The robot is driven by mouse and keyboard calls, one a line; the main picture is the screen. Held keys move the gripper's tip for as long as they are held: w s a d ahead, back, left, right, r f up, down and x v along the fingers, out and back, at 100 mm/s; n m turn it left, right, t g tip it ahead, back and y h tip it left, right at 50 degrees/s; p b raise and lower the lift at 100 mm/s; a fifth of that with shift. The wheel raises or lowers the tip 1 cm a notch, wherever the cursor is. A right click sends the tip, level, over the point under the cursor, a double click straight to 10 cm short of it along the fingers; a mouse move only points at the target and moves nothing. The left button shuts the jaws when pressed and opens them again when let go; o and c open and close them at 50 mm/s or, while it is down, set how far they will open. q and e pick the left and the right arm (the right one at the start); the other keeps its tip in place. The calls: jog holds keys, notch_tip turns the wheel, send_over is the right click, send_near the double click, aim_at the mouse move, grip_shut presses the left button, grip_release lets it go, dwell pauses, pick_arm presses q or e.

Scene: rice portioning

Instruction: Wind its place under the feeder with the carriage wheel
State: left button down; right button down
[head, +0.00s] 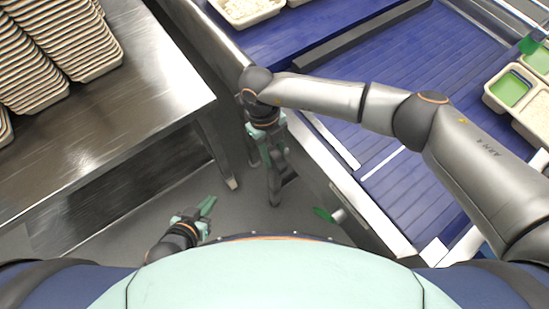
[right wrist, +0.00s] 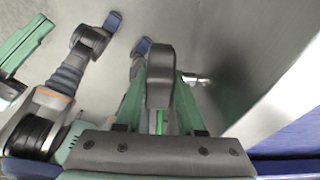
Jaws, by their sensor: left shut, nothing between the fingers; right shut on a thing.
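My right gripper (head: 274,172) hangs beside the near side of the blue conveyor, its arm crossing over the belt. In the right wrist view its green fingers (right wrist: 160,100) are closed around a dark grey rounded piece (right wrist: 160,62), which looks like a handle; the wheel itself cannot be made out. My left gripper (head: 208,206) is shut and empty, low over the floor and to the left of the right one; its green fingers also show in the right wrist view (right wrist: 25,45). I cannot identify the feeder or carriage in these views.
A steel table (head: 150,75) with stacked trays (head: 55,50) stands at left. The blue conveyor (head: 400,55) fills the right. A tray of rice (head: 247,10) sits at the top; a divided tray with a green compartment (head: 510,90) is at right. A small green-and-metal part (head: 337,215) juts from the conveyor side.

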jog(key=shift+w+f+g+h+b, duration=0.15)
jog(key=shift+f+g+h+b, duration=0.2)
jog(key=shift+b, duration=0.55)
jog(key=shift+r+g, duration=0.25)
pick_arm(q)
notch_tip(320, 180, down, 3)
jog(key=shift+f, duration=0.2)
pick_arm(e)
jog(key=shift+r, duration=0.1)
jog(key=c, duration=0.8)
grip_release()
